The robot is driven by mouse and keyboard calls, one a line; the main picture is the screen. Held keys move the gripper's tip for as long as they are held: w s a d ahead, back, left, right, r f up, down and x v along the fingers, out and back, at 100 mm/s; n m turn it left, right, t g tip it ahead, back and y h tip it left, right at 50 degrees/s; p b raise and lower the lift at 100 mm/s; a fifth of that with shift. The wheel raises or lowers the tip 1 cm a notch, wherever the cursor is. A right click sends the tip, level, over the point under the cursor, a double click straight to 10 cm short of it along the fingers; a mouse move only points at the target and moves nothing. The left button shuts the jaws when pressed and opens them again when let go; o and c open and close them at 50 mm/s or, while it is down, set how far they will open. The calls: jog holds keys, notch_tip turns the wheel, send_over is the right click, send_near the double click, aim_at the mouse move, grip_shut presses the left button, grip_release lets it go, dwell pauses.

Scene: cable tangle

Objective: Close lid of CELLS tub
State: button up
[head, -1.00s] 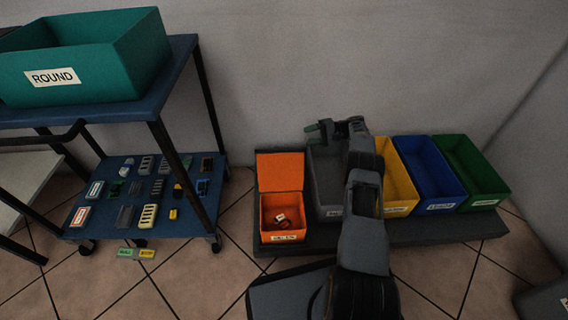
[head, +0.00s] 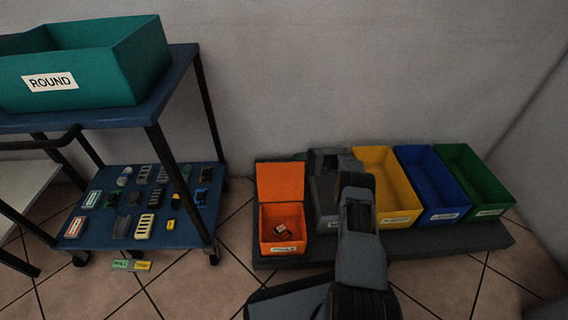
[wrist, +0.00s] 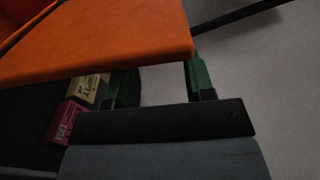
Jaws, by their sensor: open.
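In the wrist view the lid (wrist: 110,42) crosses the upper left, close to my gripper (wrist: 160,78). The green fingers are apart with nothing visible held between them. The lid's edge hides part of them, and I cannot tell whether they touch it. In the head view my arm hides most of the gripper, just right of the lid.
A grey bin (head: 328,222), partly hidden by my arm, stands right of the tub, then yellow (head: 400,217), blue (head: 440,214) and green (head: 487,208) bins. The wall is close behind. A blue cart (head: 185,236) with small parts stands left.

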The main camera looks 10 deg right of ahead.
aim_at(284, 163)
jog(key=shift+w+a+b, duration=0.1)
jog(key=shift+w+a, duration=0.1)
jog(key=shift+a, duration=0.85)
jog(key=shift+w+a+b, duration=0.15)
jog(key=shift+w+a, duration=0.05)
jog(key=shift+a, duration=0.8)
jog(key=shift+w+a+b, duration=0.1)
jog(key=shift+w+a, duration=0.1)
jog(key=shift+a, duration=0.85)
jog(key=shift+c, duration=0.3)
grip_shut()
